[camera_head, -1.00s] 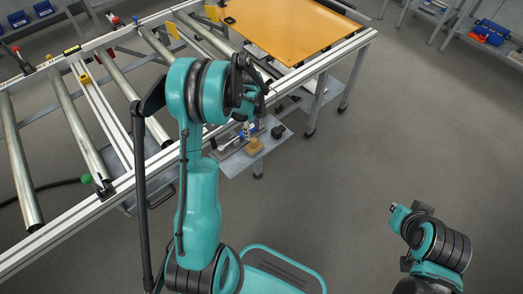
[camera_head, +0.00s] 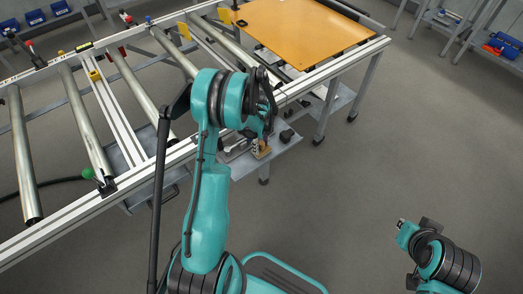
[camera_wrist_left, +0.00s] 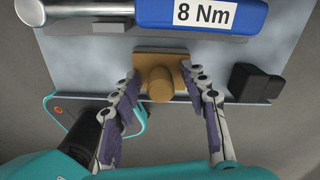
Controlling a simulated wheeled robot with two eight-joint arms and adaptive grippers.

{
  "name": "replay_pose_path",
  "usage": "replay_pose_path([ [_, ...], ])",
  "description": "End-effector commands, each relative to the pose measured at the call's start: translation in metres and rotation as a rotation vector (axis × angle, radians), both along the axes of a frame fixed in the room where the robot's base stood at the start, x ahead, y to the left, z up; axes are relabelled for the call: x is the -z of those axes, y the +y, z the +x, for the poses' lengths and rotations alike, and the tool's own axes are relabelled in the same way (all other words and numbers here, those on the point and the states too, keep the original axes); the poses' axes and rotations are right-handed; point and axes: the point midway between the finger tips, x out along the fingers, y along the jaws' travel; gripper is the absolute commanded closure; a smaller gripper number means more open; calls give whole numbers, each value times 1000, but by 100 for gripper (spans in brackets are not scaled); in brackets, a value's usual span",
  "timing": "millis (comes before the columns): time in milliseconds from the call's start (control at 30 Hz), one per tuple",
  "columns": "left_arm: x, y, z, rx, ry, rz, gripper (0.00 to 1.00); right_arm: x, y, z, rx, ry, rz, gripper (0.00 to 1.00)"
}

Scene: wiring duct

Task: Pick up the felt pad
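The felt pad (camera_wrist_left: 160,68) is a tan block with a round knob, lying on a grey shelf (camera_wrist_left: 85,62) in the left wrist view. In the head view the pad (camera_head: 262,151) shows small, partly covered by my left gripper (camera_head: 264,137). In the left wrist view my left gripper (camera_wrist_left: 161,82) is open, its purple-padded fingers on either side of the knob. Small gaps show between the fingers and the knob. My right arm (camera_head: 440,255) is at the lower right of the head view, away from the shelf; its fingers cannot be made out.
A blue handle marked 8 Nm (camera_wrist_left: 200,14) lies just beyond the pad. A black block (camera_wrist_left: 254,84) stands to its right on the shelf. The roller table frame (camera_head: 130,185) with an orange board (camera_head: 305,30) stands above and behind. Open floor is at the right.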

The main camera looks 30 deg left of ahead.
Motion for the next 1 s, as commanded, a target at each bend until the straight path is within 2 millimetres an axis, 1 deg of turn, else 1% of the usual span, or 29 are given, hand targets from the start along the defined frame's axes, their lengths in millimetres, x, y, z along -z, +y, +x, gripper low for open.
replay_pose_path([
  [33,0,0,0,0,0,0,74,0,0,0,0,0,0,100],
  [133,0,0,0,0,0,0,100,0,0,0,0,0,0,100],
  [433,0,0,0,0,0,0,100,0,0,0,0,0,0,100],
  [567,-5,0,0,0,0,0,100,-3,0,0,0,0,0,100],
  [667,-15,0,0,0,0,0,100,-9,0,0,0,0,0,100],
  [733,-25,0,0,0,0,0,100,-14,0,0,0,0,0,100],
  [833,-46,0,0,0,0,0,100,-25,0,0,0,0,0,100],
  [867,-49,-5,-1,2,0,0,100,-28,0,0,0,0,0,100],
  [1000,-68,-38,-11,6,0,0,100,-39,0,0,0,0,0,100],
])
